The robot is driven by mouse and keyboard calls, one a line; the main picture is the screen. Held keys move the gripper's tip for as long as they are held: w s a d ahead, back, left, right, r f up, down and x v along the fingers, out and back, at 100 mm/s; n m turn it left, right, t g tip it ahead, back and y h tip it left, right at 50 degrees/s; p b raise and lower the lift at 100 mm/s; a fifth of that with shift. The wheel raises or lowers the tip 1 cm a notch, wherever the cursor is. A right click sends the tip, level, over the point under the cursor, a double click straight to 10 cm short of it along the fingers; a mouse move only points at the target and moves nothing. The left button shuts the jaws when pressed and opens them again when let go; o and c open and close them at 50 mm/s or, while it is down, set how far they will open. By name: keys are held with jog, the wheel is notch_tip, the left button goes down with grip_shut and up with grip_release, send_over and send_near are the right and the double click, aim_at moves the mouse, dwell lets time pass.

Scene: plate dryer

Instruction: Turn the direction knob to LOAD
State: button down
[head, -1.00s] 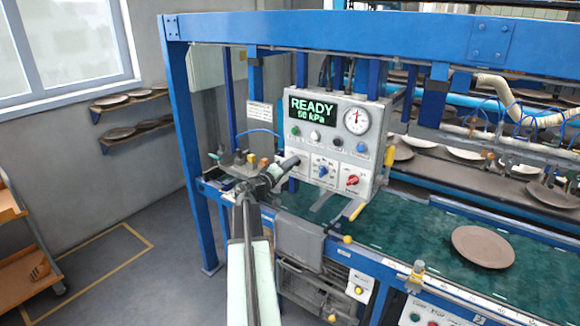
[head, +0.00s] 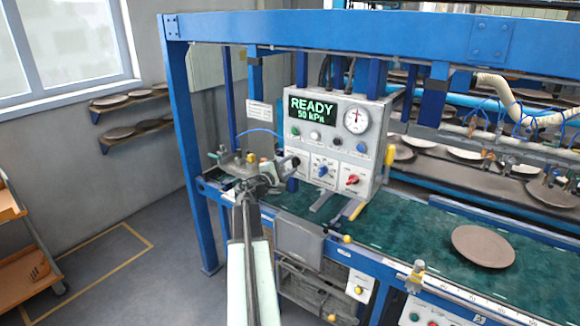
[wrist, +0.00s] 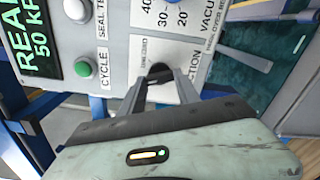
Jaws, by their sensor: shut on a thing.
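The direction knob (wrist: 159,73) is dark and sits on a white plate on the grey control box, beside lettering ending in "CTION". In the wrist view my gripper (wrist: 160,88) has one finger on each side of the knob and is shut on it. In the head view the knob (head: 291,163) is at the lower left of the box, with my gripper (head: 280,172) at it. The fingers cover part of the knob. I cannot read which way it points.
Right of it are a blue vacuum knob (head: 322,171) and a red knob (head: 351,180). Above them are several buttons, a gauge (head: 356,120) and a display (head: 313,112) reading READY, 50 kPa. A brown plate (head: 483,246) lies on the green belt (head: 420,228).

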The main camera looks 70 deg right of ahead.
jog(key=shift+f+n, duration=0.1)
jog(key=shift+n, duration=2.1)
jog(key=shift+s, duration=0.1)
jog(key=c, duration=0.9)
grip_release()
jog(key=shift+a, duration=0.1)
jog(key=v, duration=0.7)
jog(key=shift+a, duration=0.35)
jog(key=shift+w, duration=0.25)
